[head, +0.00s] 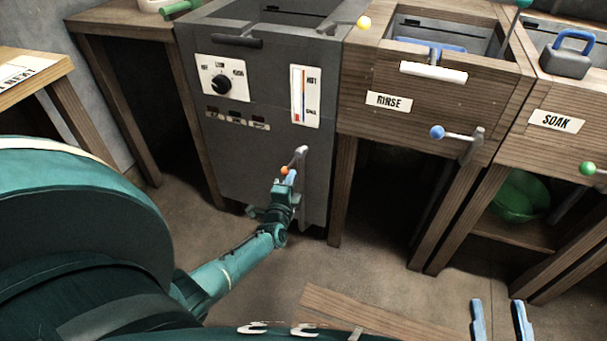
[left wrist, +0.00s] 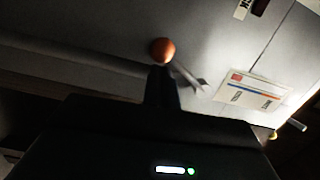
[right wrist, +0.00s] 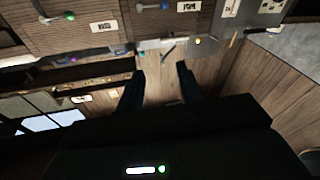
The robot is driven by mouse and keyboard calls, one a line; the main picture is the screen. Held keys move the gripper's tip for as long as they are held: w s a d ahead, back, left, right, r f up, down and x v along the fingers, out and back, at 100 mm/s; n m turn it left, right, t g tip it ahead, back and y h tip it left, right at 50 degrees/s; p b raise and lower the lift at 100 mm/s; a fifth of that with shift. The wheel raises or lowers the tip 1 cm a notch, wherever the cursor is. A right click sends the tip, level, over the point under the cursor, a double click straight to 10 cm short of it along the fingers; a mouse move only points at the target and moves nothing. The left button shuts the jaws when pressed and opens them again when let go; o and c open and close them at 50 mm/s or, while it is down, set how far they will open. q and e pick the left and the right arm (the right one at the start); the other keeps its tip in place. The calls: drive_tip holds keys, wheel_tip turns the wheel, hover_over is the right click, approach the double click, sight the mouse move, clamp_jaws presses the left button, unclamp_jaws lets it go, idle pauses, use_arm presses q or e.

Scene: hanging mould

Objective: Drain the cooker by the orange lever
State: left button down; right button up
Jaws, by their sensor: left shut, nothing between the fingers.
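The cooker (head: 262,150) is a dark grey metal box with a knob and a gauge panel on its front. The lever's orange ball (head: 285,171) is low on the cooker front, on a grey metal arm beside a vertical pipe. My left gripper (head: 290,178) is at the orange ball, its fingers shut and hiding part of the lever. In the left wrist view the orange ball (left wrist: 163,50) shows just beyond the shut fingertips, not between them; I cannot tell whether they touch. My right gripper (head: 499,318) is open and empty at the lower right, fingers apart in the right wrist view (right wrist: 160,82).
Right of the cooker stand a wooden RINSE tub (head: 430,90) with a blue-ball lever (head: 437,132) and a SOAK tub (head: 556,121) with a green-ball lever (head: 587,168). A green bowl (head: 520,195) sits on a low shelf. A wooden board (head: 350,315) lies in front.

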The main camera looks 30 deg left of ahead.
use_arm(q)
drive_tip(key=a+r+m+p, duration=0.1)
drive_tip(key=a+r+m, duration=0.1)
drive_tip(key=m, duration=0.3)
drive_tip(key=s+a+r+m+t+p, duration=0.1)
drive_tip(key=a+r+m+p, duration=0.1)
drive_tip(key=m, duration=0.4)
drive_tip(key=shift+s+a+r+m+t, duration=0.15)
drive_tip(key=shift+a+r+m+t, duration=0.2)
drive_tip(key=shift+a, duration=0.4)
use_arm(e)
drive_tip(key=shift+w+d+m+g+h, duration=0.15)
drive_tip(key=shift+d+m+g+h, duration=0.6)
drive_tip(key=shift+h, duration=0.35)
drive_tip(key=shift+f, duration=0.1)
use_arm(q)
drive_tip(key=shift+f, duration=0.1)
